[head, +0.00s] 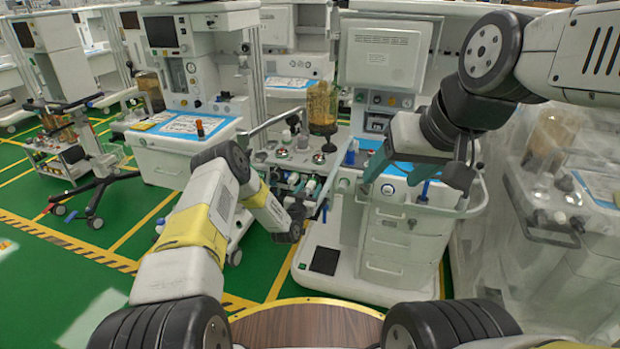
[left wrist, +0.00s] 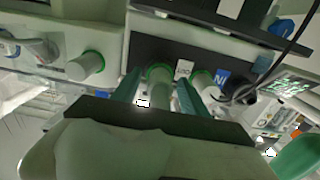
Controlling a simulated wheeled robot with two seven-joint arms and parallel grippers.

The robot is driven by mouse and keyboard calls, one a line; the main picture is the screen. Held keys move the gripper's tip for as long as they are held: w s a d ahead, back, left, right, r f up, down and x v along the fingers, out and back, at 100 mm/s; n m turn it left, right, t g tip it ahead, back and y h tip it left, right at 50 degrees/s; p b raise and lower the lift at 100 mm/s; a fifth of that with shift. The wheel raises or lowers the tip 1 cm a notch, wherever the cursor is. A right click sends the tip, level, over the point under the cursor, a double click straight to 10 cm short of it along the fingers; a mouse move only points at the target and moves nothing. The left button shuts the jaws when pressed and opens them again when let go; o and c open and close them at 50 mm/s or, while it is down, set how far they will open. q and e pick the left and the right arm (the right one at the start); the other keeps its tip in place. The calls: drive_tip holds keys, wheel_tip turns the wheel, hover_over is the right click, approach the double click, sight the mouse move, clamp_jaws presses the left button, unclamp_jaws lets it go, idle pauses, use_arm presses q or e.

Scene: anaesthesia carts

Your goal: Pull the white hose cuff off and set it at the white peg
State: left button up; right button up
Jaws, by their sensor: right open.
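My left gripper (head: 302,208) is at the front of the middle cart, low beside its port panel. In the left wrist view its two teal fingers (left wrist: 160,80) stand on either side of a pale cylindrical cuff (left wrist: 160,94) with a green ring behind it. Narrow gaps show between the fingers and the cuff. More white cylinders with green rings stand to the left (left wrist: 86,67) and right (left wrist: 205,84); I cannot tell which is the white peg. A blue label marked N (left wrist: 222,76) is beside the right one. My right gripper (head: 418,172) is open and empty above the cart's right side.
The middle cart (head: 398,245) has drawers and a rail around its front. A dark cable (left wrist: 270,75) runs near the ports in the left wrist view. A plastic-draped cart (head: 560,230) stands to the right. Green floor (head: 130,215) is free at the left.

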sight(308, 191)
use_arm(q)
clamp_jaws()
drive_tip(key=shift+s, duration=0.1)
drive_tip(key=shift+v, duration=2.95)
